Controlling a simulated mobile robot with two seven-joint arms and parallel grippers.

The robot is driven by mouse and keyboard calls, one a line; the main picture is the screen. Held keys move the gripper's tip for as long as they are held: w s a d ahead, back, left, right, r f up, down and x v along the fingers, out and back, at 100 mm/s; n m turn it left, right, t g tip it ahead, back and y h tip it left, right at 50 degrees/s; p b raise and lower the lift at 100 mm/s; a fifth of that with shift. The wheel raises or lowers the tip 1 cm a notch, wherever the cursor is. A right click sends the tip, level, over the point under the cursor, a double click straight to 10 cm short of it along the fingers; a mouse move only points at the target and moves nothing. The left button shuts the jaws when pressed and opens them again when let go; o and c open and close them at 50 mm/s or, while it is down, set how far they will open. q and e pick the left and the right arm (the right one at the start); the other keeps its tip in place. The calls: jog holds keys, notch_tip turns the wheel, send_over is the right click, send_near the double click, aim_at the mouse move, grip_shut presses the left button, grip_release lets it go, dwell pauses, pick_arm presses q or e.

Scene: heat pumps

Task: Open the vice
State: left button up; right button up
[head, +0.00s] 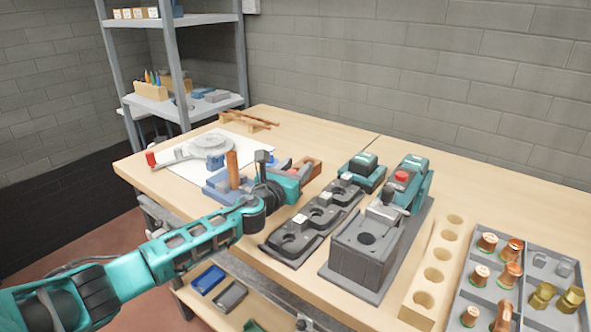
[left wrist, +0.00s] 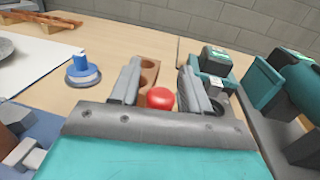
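The blue vice (head: 216,186) stands on the bench at the edge of the white sheet, with an upright copper-brown pipe (head: 232,168) at it. Its blue-grey parts also show at the lower left of the left wrist view (left wrist: 22,152). My left gripper (head: 293,172) is just right of the vice and partly covers it. In the left wrist view, its two fingers (left wrist: 158,92) are apart, with a round red knob (left wrist: 160,98) between them. Slim gaps show beside the knob; what it joins is hidden. The jaw gap cannot be made out. My right gripper is not in view.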

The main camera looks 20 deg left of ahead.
pick_arm(q)
jog(key=shift+o, duration=0.4)
jog(key=shift+s+f, duration=0.1)
jog(key=shift+s, duration=0.05)
jog(key=shift+s, duration=0.25)
jog(key=s, duration=1.2)
jog(key=shift+s+a+p, duration=0.1)
jog(key=shift+a+p, duration=0.25)
jog(key=shift+p, duration=0.05)
